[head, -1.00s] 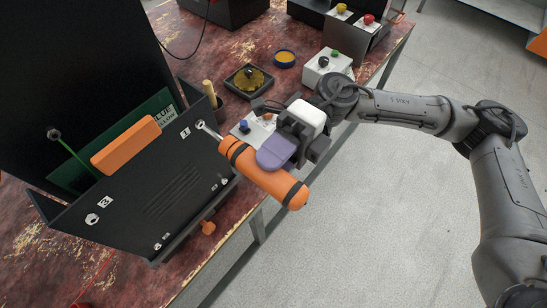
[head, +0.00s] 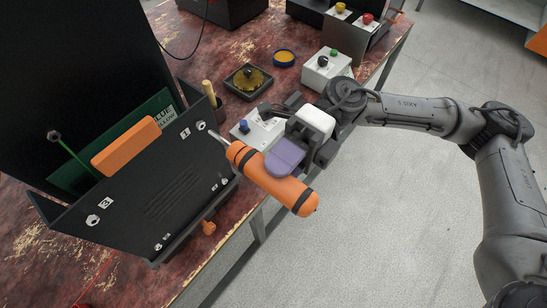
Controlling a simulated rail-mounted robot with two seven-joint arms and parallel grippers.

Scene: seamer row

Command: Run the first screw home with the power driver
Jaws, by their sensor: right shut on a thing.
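The orange power driver (head: 290,192), with black bands, is held in my right gripper (head: 285,157), which is shut around its body with purple finger pads. The driver's thin metal bit (head: 219,140) points up and left at the black panel (head: 150,190). The first screw (head: 200,125) sits at the panel's upper right corner, beside the label 1. The bit's tip looks close to this screw and slightly apart from it. How deep the screw sits cannot be told. My left gripper is not in view.
Other screws sit at the panel's corners, one by label 3 (head: 92,220). An orange block (head: 126,146) rests at the panel's top edge. A control box with a blue button (head: 244,126) and a dark tray with a yellow disc (head: 249,78) stand on the worn red bench (head: 190,60).

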